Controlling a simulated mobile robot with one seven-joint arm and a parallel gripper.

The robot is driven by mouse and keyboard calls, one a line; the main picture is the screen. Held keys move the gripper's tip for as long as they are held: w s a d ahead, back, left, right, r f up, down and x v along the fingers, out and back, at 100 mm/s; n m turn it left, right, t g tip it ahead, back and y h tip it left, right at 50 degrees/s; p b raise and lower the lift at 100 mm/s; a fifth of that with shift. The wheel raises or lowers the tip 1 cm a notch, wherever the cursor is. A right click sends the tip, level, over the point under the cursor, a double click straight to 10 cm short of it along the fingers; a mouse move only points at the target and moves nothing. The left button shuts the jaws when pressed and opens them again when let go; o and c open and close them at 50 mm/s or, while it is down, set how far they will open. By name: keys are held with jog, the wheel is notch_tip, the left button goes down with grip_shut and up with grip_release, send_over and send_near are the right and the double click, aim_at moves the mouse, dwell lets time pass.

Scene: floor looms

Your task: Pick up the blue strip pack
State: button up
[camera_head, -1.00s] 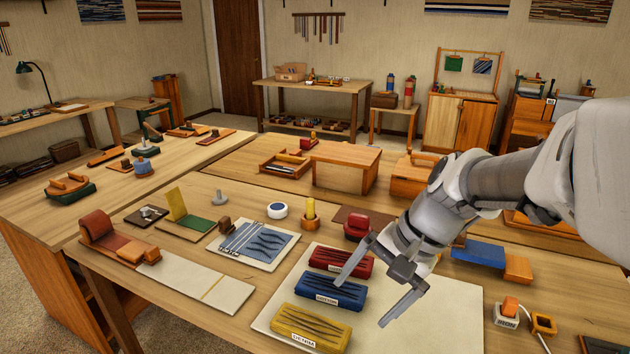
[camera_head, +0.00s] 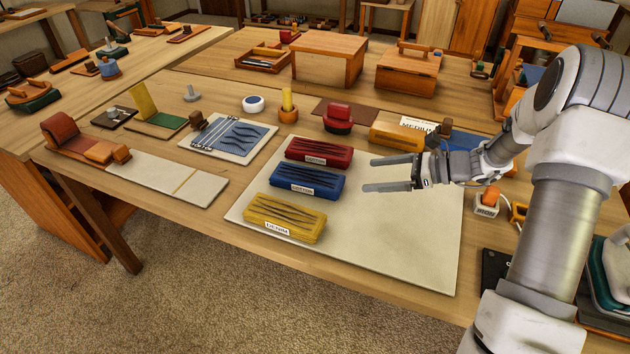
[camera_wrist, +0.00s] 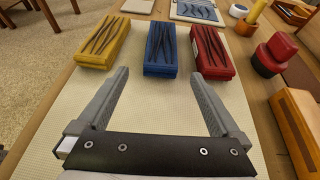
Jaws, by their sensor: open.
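The blue strip pack (camera_head: 307,188) lies on the pale mat (camera_head: 400,262), between the red pack (camera_head: 319,153) and the yellow pack (camera_head: 285,217). It has dark strips on top and a white label on its side. My gripper (camera_head: 368,174) is open and empty, to the right of the blue pack and apart from it. In the wrist view the blue pack (camera_wrist: 161,48) is ahead, centred between my open fingers (camera_wrist: 158,86) and beyond their tips. The yellow pack (camera_wrist: 103,42) is to its left and the red pack (camera_wrist: 211,52) to its right.
A round red object (camera_head: 338,118) and an orange block (camera_head: 397,136) stand behind the mat. The mat's front right part is bare.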

jog(key=b, duration=0.2)
send_near(313, 177)
jog(key=a+f, duration=0.2)
jog(key=a, duration=0.1)
jog(key=shift+w+f, duration=0.2)
jog(key=shift+w+r+b+x, duration=0.1)
jog(key=shift+b+x, duration=0.1)
jog(key=shift+x, duration=0.9)
jog(key=shift+w+r+b+x, duration=0.1)
jog(key=shift+r+b+x, duration=0.1)
jog(key=shift+x, duration=0.9)
jog(key=shift+r+b+x, duration=0.1)
jog(key=shift+b+x, duration=0.1)
jog(key=shift+x, duration=0.9)
jog(key=c, duration=1.2)
jog(key=shift+r, duration=0.1)
jog(key=shift+c, duration=0.2)
